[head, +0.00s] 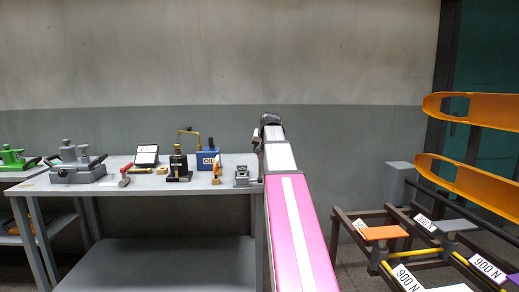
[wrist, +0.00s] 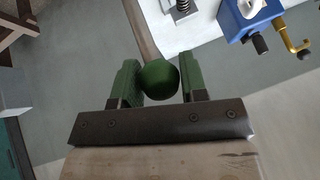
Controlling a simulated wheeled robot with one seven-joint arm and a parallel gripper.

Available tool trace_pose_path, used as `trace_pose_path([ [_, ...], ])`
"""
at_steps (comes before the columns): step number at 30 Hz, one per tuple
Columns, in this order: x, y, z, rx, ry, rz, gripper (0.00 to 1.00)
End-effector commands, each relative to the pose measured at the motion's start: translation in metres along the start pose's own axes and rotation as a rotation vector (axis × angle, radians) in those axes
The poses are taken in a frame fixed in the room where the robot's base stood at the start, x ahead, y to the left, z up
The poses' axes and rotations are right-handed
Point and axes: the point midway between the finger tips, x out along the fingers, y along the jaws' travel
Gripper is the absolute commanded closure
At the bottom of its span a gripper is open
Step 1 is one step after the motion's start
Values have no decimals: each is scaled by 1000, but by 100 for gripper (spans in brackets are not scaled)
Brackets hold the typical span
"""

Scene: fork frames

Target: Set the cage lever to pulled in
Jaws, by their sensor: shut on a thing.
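In the wrist view, a dark green round knob (wrist: 158,78) sits between the two green fingers of my gripper (wrist: 159,60). A grey-brown rod (wrist: 142,32) runs from the knob toward the top of the picture; together they look like the cage lever. My gripper is shut on the knob. The lever's far end lies outside the wrist view, so its base and setting cannot be told. In the head view my pink and white arm stretches forward and hides the gripper and the lever.
A grey workbench (head: 130,185) at left bears a blue box (head: 207,160), a black bottle-like device (head: 178,165) and a small metal fixture (head: 242,177). The blue box also shows in the wrist view (wrist: 235,22). At right stand orange forks (head: 470,187) and a dark frame (head: 345,215).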

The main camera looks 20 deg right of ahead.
Motion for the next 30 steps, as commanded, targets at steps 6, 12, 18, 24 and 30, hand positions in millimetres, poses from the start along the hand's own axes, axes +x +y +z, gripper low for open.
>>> trace_pose_path([
  [6,-16,4,34,-33,177,-36,100],
  [12,-22,6,51,-57,296,-60,100],
  [18,-24,8,65,-58,296,-60,100],
  [24,-25,11,79,-58,292,-60,100],
  [30,-25,13,86,-58,290,-59,100],
])
